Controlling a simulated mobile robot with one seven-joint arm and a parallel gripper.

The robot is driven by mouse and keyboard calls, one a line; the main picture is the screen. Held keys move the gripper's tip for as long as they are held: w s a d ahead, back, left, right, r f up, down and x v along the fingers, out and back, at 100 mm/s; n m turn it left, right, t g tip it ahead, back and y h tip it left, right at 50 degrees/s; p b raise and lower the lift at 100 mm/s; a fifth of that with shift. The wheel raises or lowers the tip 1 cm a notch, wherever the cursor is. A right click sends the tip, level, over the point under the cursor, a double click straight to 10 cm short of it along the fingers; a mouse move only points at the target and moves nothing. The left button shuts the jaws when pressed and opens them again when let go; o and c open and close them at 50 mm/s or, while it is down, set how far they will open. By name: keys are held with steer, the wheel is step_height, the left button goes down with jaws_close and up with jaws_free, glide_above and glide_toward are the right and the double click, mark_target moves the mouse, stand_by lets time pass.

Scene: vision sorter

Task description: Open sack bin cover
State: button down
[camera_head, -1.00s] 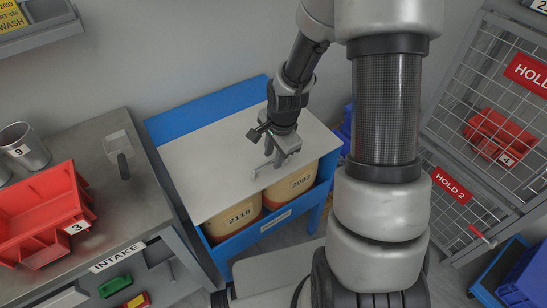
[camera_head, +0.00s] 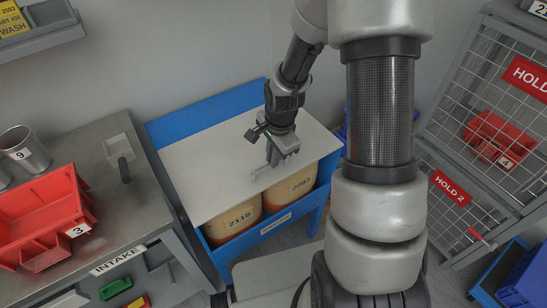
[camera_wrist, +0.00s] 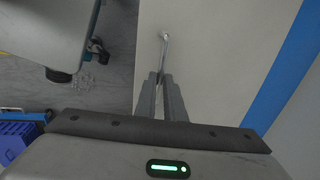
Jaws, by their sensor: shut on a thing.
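The sack bin cover (camera_head: 210,165) is a flat pale panel over the blue sack bin (camera_head: 219,255). Its front edge leaves the fronts of two tan sacks showing, labelled 2118 (camera_head: 238,217) and 2093 (camera_head: 297,187). My gripper (camera_head: 273,162) points down at the cover near its front edge. It is shut on the cover's thin metal handle. In the wrist view my two fingers (camera_wrist: 162,80) are close together around the handle (camera_wrist: 165,48), and the cover (camera_wrist: 215,50) lies beneath. The fingertips partly hide the handle.
A mesh hold cage (camera_head: 480,110) stands at the right. The blue back panel (camera_head: 205,112) rises behind the cover.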

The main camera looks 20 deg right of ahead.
steer(key=w+a+r+g+p, duration=0.1)
steer(key=w+a+r+p, duration=0.2)
steer(key=w+r+p, duration=0.3)
steer(key=w+a+r+g+p, duration=0.1)
steer(key=w+a+r+p, duration=0.2)
steer(key=w+r+p, duration=0.4)
steer(key=shift+w+r+g+h+p, duration=0.35)
steer(key=shift+w+r, duration=1.7)
steer(key=shift+r, duration=1.5)
steer(key=c, duration=2.1)
jaws_free()
steer(key=shift+f, duration=0.1)
steer(key=shift+o, duration=1.3)
steer(key=shift+w+f, duration=0.1)
steer(key=shift+w, duration=0.1)
step_height(320, 180, up, 12)
steer(key=shift+w+r, duration=0.25)
steer(key=shift+w, duration=0.1)
